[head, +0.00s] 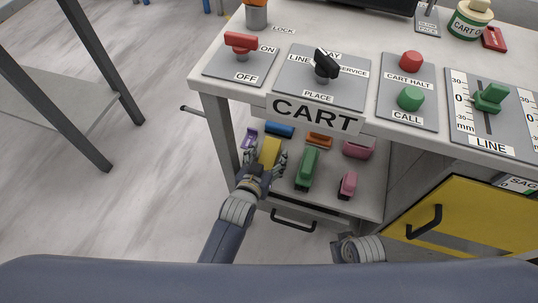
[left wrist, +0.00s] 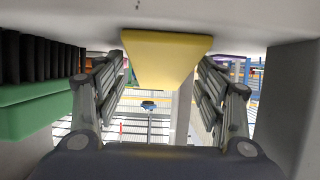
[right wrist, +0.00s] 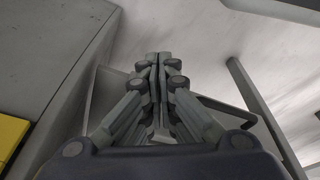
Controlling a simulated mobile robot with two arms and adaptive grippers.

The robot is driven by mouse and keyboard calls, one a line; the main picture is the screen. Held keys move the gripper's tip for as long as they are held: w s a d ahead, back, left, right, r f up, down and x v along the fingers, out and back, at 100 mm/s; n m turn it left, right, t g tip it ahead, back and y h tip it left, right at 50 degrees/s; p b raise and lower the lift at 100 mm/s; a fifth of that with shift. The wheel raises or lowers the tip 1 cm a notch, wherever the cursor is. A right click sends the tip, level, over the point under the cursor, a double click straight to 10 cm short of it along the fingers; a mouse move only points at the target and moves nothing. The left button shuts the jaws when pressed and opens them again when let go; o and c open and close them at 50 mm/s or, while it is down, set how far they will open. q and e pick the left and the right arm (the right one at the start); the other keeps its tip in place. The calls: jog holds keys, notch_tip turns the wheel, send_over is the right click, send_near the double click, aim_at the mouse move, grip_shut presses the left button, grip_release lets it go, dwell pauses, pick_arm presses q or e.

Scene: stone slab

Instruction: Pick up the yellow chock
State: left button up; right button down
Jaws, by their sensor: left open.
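The yellow chock (head: 269,150) lies on the cart's lower shelf, near its left side. My left gripper (head: 265,170) reaches in from the front, with its fingers around the chock's near part. In the left wrist view the chock (left wrist: 166,58) sits between the two open fingers (left wrist: 165,85), with a gap showing on each side. My right gripper (right wrist: 158,65) is shut and empty in the right wrist view. In the head view only part of my right arm shows, low in front of the cart.
On the same shelf are a green chock (head: 307,170) to the right, blue (head: 279,130) and orange (head: 319,141) ones behind, a purple one (head: 250,138) to the left, and pink ones (head: 347,185). The tabletop with its control panels overhangs the shelf. A yellow drawer front (head: 470,228) is at right.

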pick_arm(q)
jog(key=c, duration=1.2)
jog(key=shift+r, duration=0.15)
